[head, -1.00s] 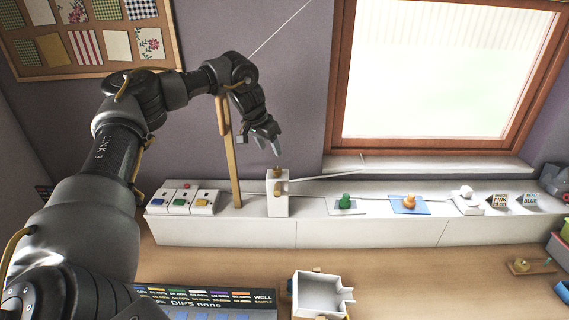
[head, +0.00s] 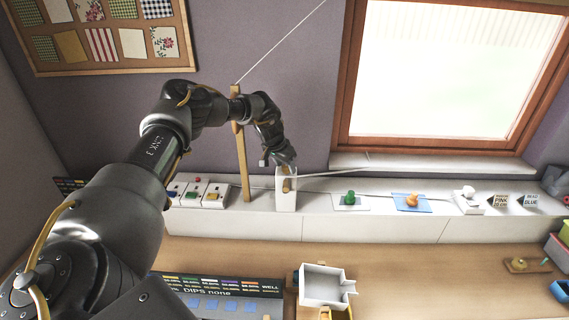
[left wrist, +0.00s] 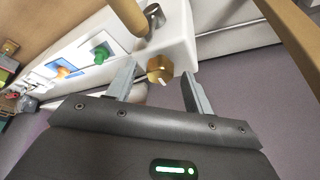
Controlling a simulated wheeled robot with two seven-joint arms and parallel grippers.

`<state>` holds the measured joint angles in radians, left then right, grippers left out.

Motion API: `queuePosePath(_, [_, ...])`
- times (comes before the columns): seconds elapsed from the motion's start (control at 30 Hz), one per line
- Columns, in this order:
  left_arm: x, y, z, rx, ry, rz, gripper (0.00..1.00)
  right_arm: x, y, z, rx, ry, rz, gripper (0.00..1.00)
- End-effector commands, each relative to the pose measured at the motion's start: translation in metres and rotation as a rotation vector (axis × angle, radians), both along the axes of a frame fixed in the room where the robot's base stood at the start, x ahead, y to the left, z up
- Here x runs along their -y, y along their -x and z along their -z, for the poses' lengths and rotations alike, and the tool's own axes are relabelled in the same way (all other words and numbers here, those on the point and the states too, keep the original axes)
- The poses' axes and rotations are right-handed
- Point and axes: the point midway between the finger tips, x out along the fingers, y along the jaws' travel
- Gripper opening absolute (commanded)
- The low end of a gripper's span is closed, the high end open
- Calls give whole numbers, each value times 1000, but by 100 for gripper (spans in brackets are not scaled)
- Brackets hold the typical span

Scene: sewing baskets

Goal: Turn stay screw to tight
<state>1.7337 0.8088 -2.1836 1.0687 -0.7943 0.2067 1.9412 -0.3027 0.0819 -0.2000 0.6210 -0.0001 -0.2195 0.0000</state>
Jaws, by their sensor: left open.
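The brass screw (left wrist: 160,68), a faceted knob with a white mark, sits on the end of the white post (head: 288,202). In the left wrist view it lies between the two grey fingers of my left gripper (left wrist: 158,74), with visible gaps on both sides. The gripper is open. In the head view my left gripper (head: 279,161) is right over the top of the post and mostly hides the screw. A wooden peg (head: 287,185) sticks out of the post's front. My right gripper is not in view.
A tall wooden bar (head: 243,165) stands just left of the post, close to my left wrist. Switch boxes (head: 214,196) sit further left on the white ledge. A green knob (head: 350,198) and an orange knob (head: 411,200) are to the right. A white box (head: 325,287) is on the table.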

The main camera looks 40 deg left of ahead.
Motion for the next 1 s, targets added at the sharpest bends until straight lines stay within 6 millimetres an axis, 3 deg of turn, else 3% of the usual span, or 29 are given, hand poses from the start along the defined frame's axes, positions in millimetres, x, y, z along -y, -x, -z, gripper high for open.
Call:
queuePosePath(0.13, [0,0,0,0,0,0,52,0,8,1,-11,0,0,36])
queuePosePath(0.47, [0,0,0,0,0,-1,9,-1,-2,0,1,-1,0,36])
queuePosePath(0.77, [-1,1,0,0,2,30,7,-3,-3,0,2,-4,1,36])
queuePosePath(1.0, [-2,0,1,1,4,163,7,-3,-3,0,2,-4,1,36])
